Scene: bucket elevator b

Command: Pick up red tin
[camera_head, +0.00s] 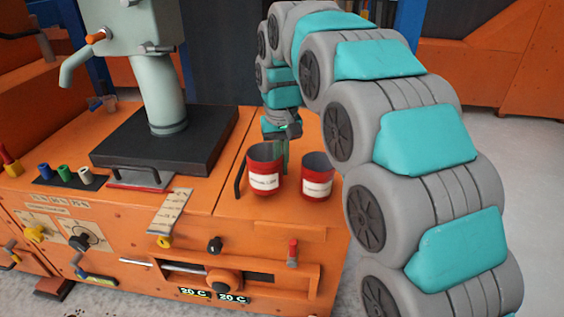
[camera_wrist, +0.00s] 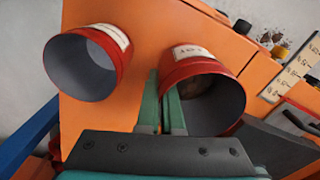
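Two red open-topped tins with white labels stand near the right end of the orange bench. One is the left tin (camera_head: 262,182), which shows on the right in the wrist view (camera_wrist: 190,65); it has something brownish inside. The other is the right tin (camera_head: 317,187), on the left in the wrist view (camera_wrist: 121,62). My gripper (camera_head: 284,155) points down at the side of the left tin that faces the other one. In the wrist view its green fingers (camera_wrist: 163,100) are close together, with that tin's wall apparently between them. The fingertips are partly hidden in the head view.
A grey-green machine column (camera_head: 160,90) on a dark plate stands at the left of the bench. A ruled strip (camera_head: 170,211), knobs and a red-topped lever (camera_head: 292,252) line the front. Open floor (camera_head: 520,170) lies right of the bench.

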